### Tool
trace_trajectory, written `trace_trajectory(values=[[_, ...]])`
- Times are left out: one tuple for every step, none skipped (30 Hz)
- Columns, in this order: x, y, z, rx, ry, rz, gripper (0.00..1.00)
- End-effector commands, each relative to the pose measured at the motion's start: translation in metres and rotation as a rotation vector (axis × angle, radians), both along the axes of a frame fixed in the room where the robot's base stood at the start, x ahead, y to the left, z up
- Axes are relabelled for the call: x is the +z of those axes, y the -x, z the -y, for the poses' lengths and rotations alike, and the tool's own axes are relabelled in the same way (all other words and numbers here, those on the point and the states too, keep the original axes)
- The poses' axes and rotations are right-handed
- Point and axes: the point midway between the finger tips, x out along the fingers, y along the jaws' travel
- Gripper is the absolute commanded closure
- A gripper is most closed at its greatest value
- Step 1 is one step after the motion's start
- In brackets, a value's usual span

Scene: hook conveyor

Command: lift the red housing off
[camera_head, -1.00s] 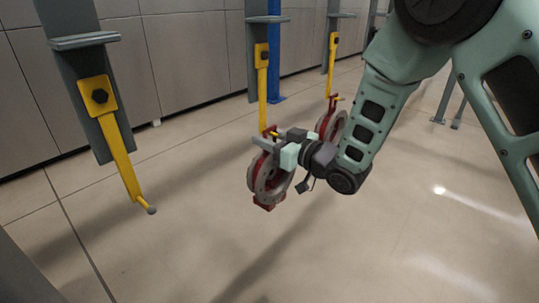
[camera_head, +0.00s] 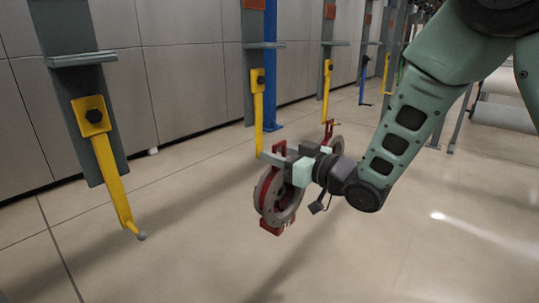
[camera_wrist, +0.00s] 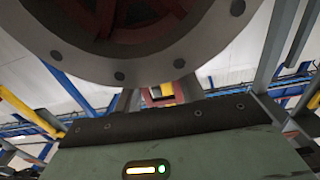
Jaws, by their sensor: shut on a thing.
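The red housing (camera_head: 265,190) has a round grey flange and a red tab at its top. In the head view it hangs upright in my gripper (camera_head: 289,161), which is shut at its upper part. The yellow hook (camera_head: 258,115) comes down just left of the tab; whether its tip touches the housing is hidden by the fingers. In the wrist view the grey flange (camera_wrist: 150,67) fills the top. My two fingers (camera_wrist: 158,98) show below it, with a small red and yellow piece between them.
Another red and grey housing (camera_head: 336,143) hangs close behind, at the hook (camera_head: 325,98) to the right. An empty yellow hook (camera_head: 112,180) hangs at the left. A blue post (camera_head: 270,70) stands behind. The floor in front is clear.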

Motion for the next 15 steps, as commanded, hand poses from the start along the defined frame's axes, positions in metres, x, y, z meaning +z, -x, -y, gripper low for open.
trace_trajectory(values=[[0.002,0.004,0.007,-0.002,-0.006,0.008,1.0],[0.002,0.008,0.011,-0.003,-0.006,0.008,1.0],[0.002,0.014,0.016,-0.004,-0.006,0.009,1.0],[0.001,0.018,0.02,-0.003,-0.006,0.009,1.0],[0.002,0.022,0.024,-0.003,-0.006,0.008,1.0],[0.001,0.028,0.031,-0.005,-0.006,0.008,1.0],[0.001,0.032,0.035,-0.004,-0.006,0.008,1.0],[0.002,0.037,0.039,-0.003,-0.006,0.009,1.0],[0.002,0.042,0.044,-0.004,-0.006,0.009,1.0],[0.002,0.046,0.048,-0.004,-0.006,0.01,1.0],[0.002,0.049,0.051,-0.003,-0.004,0.008,1.0],[0.002,0.054,0.056,-0.003,-0.005,0.009,1.0],[0.002,0.056,0.059,-0.003,-0.005,0.009,1.0],[0.002,0.059,0.061,-0.002,-0.005,0.009,1.0],[0.002,0.062,0.064,-0.002,-0.005,0.009,1.0]])
